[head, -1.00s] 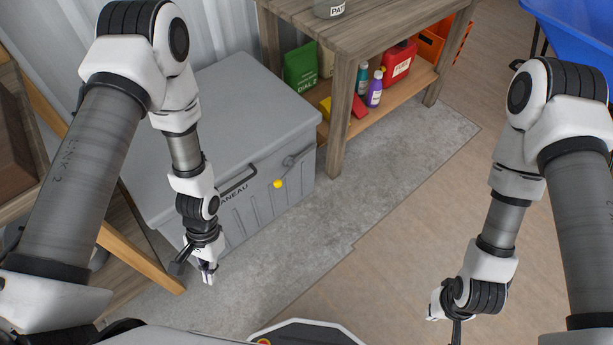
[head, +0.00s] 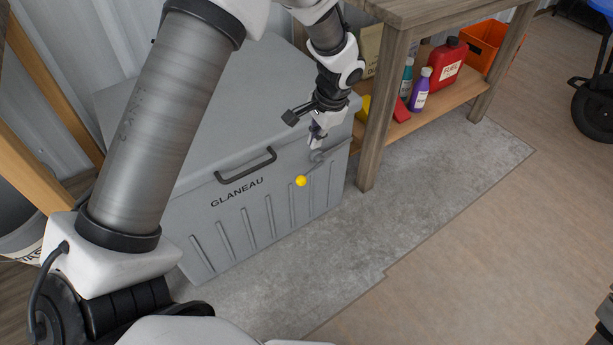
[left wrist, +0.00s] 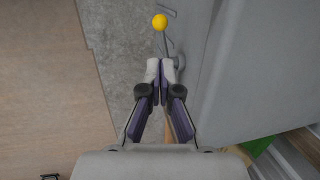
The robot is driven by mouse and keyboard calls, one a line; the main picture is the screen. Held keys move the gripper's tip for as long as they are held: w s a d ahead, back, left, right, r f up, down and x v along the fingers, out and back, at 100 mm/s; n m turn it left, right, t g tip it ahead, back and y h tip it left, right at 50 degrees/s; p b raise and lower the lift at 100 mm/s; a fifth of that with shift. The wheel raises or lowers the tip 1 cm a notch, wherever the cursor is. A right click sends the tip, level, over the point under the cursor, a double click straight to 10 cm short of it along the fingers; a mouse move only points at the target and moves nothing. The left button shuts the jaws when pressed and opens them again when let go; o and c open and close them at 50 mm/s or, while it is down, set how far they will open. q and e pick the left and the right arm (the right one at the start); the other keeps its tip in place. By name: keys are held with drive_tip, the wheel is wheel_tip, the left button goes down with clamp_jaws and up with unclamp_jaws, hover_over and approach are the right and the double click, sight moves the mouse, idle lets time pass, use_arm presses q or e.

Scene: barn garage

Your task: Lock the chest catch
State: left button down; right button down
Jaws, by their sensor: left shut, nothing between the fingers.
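The grey chest (head: 240,198), marked GLANEAU, stands with its lid (head: 190,110) down. Its catch (head: 317,156) is on the front face near the right end, a grey lever with a yellow knob (head: 301,181) hanging low and to the left. My left gripper (head: 314,143) is shut and empty, pointing down right at the catch pivot. In the left wrist view the shut fingertips (left wrist: 160,68) are beside the lever, with the knob (left wrist: 160,22) beyond them. I cannot tell whether they touch the lever.
A wooden workbench (head: 377,120) stands close to the chest's right side, its leg near my left gripper. Its lower shelf holds a red fuel can (head: 440,66) and bottles. The floor (head: 440,270) in front is clear.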

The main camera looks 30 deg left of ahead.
sight(302, 178)
use_arm(q)
drive_tip(key=b+x, duration=0.6)
drive_tip(key=x, duration=0.8)
drive_tip(key=shift+s+f, duration=0.1)
drive_tip(key=shift+s, duration=0.05)
drive_tip(key=shift+b, duration=0.3)
